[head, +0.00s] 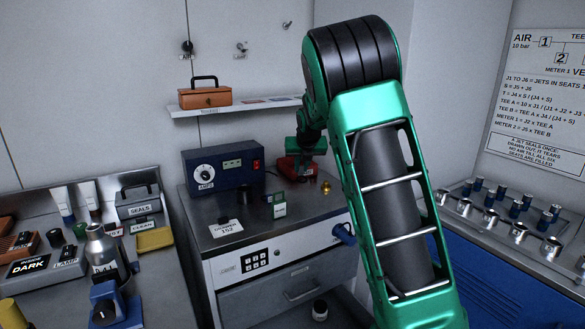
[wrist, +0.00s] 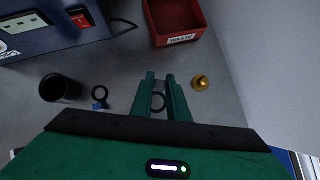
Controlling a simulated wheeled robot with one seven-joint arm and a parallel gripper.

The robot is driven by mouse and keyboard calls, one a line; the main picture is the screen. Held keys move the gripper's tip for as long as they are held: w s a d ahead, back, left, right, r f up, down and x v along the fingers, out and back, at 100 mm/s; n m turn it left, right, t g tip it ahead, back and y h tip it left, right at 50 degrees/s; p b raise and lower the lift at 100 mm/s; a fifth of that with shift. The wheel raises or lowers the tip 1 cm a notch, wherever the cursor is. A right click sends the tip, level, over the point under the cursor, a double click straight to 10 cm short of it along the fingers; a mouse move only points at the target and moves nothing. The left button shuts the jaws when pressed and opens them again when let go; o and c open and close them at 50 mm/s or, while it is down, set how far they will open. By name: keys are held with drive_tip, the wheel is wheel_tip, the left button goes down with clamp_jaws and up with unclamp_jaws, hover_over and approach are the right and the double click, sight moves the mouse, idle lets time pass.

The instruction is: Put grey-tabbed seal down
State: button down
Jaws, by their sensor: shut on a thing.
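My gripper (wrist: 160,88) is shut on a dark ring seal (wrist: 158,102), which shows between the two green fingers in the wrist view. The fingers hide its tab, so I cannot see the tab's colour. I cannot tell whether the seal touches the grey worktop below it. A second dark ring seal with a blue tab (wrist: 99,97) lies on the worktop to the left of the fingers. In the head view my gripper (head: 303,170) is over the back right of the grey worktop (head: 240,222), and the held seal is not discernible.
A red bin marked WASTE (wrist: 180,24) stands behind the fingers. A brass knob-like piece (wrist: 202,83) is close on their right. A black cup (wrist: 56,88) stands at the left, near the blue instrument box (head: 226,167). Bare worktop lies between these things.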

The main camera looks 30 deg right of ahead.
drive_tip(key=shift+w+f, duration=0.2)
drive_tip(key=shift+w, duration=0.05)
drive_tip(key=w+d, duration=0.2)
drive_tip(key=w, duration=0.3)
drive_tip(key=w+d+f, duration=0.1)
drive_tip(key=w+d, duration=0.1)
drive_tip(key=w, duration=0.3)
drive_tip(key=w+d, duration=0.1)
drive_tip(key=w, duration=0.4)
drive_tip(key=shift+w+d+f, duration=0.3)
drive_tip(key=shift+d+f, duration=0.1)
drive_tip(key=shift+w+d+f, duration=0.1)
drive_tip(key=shift+w+f, duration=0.15)
drive_tip(key=shift+f, duration=0.65)
drive_tip(key=shift+w+d+f, duration=0.1)
drive_tip(key=shift+w+f, duration=0.15)
drive_tip(key=shift+f, duration=0.6)
drive_tip(key=shift+w+f, duration=0.15)
drive_tip(key=shift+w, duration=0.1)
drive_tip(key=shift+w+d+g+y, duration=0.25)
drive_tip(key=shift+w+g+y, duration=0.1)
drive_tip(key=shift+g, duration=0.55)
drive_tip(key=shift+w+a, duration=0.1)
drive_tip(key=shift+w, duration=0.2)
drive_tip(key=shift+g, duration=0.4)
